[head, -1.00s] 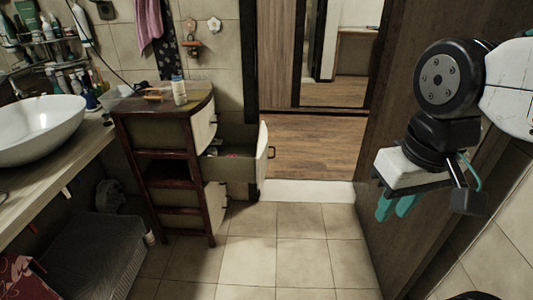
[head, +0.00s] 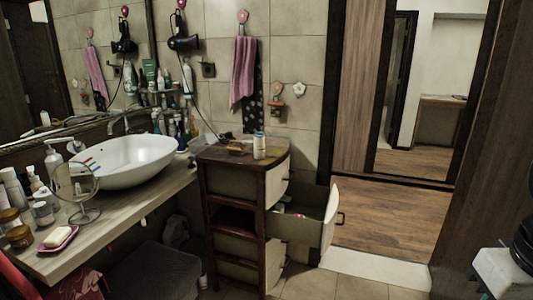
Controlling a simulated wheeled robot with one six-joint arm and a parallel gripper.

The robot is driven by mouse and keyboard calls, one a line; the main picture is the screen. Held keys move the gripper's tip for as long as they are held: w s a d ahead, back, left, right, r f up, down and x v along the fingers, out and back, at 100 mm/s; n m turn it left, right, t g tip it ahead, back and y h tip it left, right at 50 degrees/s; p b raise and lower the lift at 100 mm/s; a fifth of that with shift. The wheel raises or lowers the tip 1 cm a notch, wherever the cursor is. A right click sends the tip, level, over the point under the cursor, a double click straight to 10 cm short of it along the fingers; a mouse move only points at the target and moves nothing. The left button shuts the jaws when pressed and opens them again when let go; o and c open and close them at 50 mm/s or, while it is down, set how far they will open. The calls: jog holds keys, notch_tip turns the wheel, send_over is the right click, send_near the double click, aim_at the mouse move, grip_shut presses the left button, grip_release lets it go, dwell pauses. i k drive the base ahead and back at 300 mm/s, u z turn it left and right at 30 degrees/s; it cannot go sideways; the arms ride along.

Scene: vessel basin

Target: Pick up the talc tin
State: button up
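A small upright container with a pale body and a blue band (head: 259,146) stands on top of the dark wooden cabinet (head: 222,155). It looks like the talc tin, but its label is too small to read. My gripper (head: 498,274) is at the lower right edge of the head view, well to the right of the cabinet and apart from the container. Only its white body and a bit of the finger area show; the fingertips are cut off by the frame.
A counter with a white basin (head: 135,160), a small mirror (head: 76,184), a soap dish (head: 59,239) and several bottles fills the left. Open floor (head: 345,288) lies at the lower right.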

aim_at(259, 142)
jog(key=u, duration=0.35)
jog(key=i, duration=2)
jog(key=z, duration=0.2)
